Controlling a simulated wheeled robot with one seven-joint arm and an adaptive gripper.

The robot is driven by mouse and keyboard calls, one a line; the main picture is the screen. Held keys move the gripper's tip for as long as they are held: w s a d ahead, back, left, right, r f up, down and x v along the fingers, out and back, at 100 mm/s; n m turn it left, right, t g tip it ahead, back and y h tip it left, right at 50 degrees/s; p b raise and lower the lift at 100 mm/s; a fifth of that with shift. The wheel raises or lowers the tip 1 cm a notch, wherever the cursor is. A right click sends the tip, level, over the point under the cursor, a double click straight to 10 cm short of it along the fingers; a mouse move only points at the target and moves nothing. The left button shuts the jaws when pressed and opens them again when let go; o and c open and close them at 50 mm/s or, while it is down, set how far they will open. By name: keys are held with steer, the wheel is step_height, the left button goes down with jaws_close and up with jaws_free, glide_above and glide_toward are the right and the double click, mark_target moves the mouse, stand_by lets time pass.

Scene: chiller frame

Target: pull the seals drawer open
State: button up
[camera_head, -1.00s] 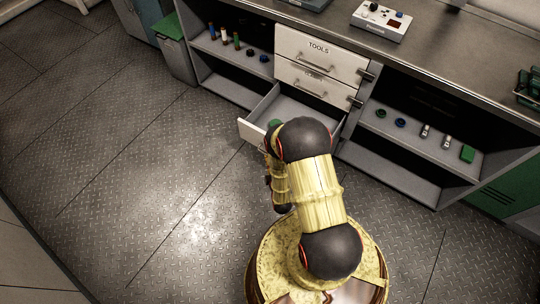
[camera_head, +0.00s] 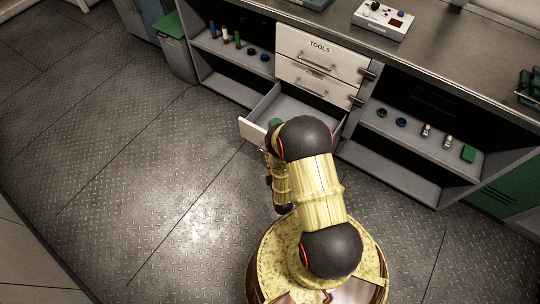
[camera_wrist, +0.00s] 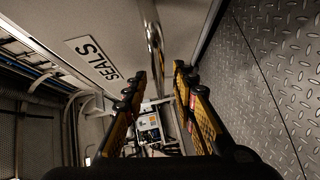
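The seals drawer is the lowest in the stack and stands pulled well out, its white front (camera_head: 251,131) showing left of my arm in the head view. In the wrist view its front carries the SEALS label (camera_wrist: 93,59), and its metal bar handle (camera_wrist: 154,42) runs down between my fingertips. My gripper (camera_wrist: 159,72) is open, with visible gaps between the fingers and the bar. Whether either finger touches the bar cannot be told. In the head view my arm hides the gripper, the handle and part of the drawer.
Above are the closed TOOLS drawer (camera_head: 319,48) and a closed middle drawer (camera_head: 314,81). Open shelves with small items flank the stack. A green-topped bin (camera_head: 175,52) stands at the left. The patterned floor (camera_head: 150,180) left of my base is clear.

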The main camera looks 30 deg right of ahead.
steer(key=f+v, duration=0.1)
steer(key=v, duration=0.5)
steer(key=shift+s+r, duration=0.35)
steer(key=shift+r, duration=0.2)
steer(key=shift+a, duration=0.15)
